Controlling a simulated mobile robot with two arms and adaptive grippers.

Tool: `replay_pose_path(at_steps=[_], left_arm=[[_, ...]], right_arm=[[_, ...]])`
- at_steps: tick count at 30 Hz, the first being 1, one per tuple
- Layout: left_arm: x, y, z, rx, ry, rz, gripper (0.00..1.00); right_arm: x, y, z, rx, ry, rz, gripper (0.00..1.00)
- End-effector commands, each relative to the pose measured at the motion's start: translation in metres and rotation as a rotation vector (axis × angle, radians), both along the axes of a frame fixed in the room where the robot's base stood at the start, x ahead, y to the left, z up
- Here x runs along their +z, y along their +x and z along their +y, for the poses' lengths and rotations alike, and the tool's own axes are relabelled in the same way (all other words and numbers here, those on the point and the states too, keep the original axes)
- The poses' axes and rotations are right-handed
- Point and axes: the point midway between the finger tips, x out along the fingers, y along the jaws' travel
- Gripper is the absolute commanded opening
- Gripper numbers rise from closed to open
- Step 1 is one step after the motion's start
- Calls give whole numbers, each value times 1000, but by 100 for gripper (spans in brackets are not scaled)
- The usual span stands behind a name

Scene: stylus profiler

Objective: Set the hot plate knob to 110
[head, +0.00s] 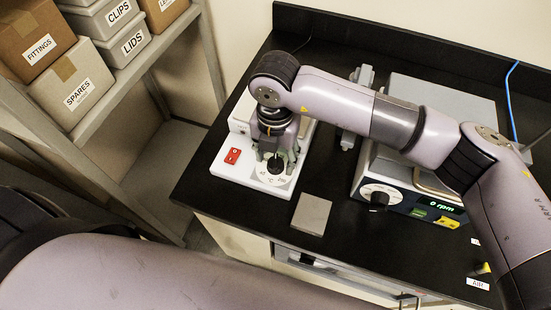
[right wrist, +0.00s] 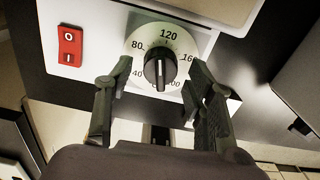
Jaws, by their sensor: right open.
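The white hot plate (head: 226,172) stands at the left end of the black bench, with its dial knob at the front. The black knob (right wrist: 160,70) sits on a pale round dial (right wrist: 143,38) marked 40, 80, 120, 160 and 200, with 120 at the top. A pale stripe runs nearly vertically on the knob; I cannot tell which end is the pointer. My right gripper (right wrist: 160,67) is open, one finger on each side of the knob with visible gaps. In the head view the right gripper (head: 275,153) hangs down over the dial. My left gripper is out of view.
A red switch (right wrist: 70,46) is left of the dial. A grey block (head: 312,214) lies in front of the hot plate. Another instrument with a knob (head: 380,195) and a "0 rpm" display (head: 446,206) stands to the right. Shelves with labelled boxes (head: 75,88) are at left.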

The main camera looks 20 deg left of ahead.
Motion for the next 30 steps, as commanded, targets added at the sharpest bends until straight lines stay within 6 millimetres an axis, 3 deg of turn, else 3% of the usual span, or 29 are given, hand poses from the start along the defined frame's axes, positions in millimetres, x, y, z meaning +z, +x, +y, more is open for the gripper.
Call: replay_pose_path(at_steps=[11,30], left_arm=[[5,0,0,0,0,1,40],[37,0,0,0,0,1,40]], right_arm=[[9,0,0,1,0,-1,50],[80,0,0,2,0,0,50]])
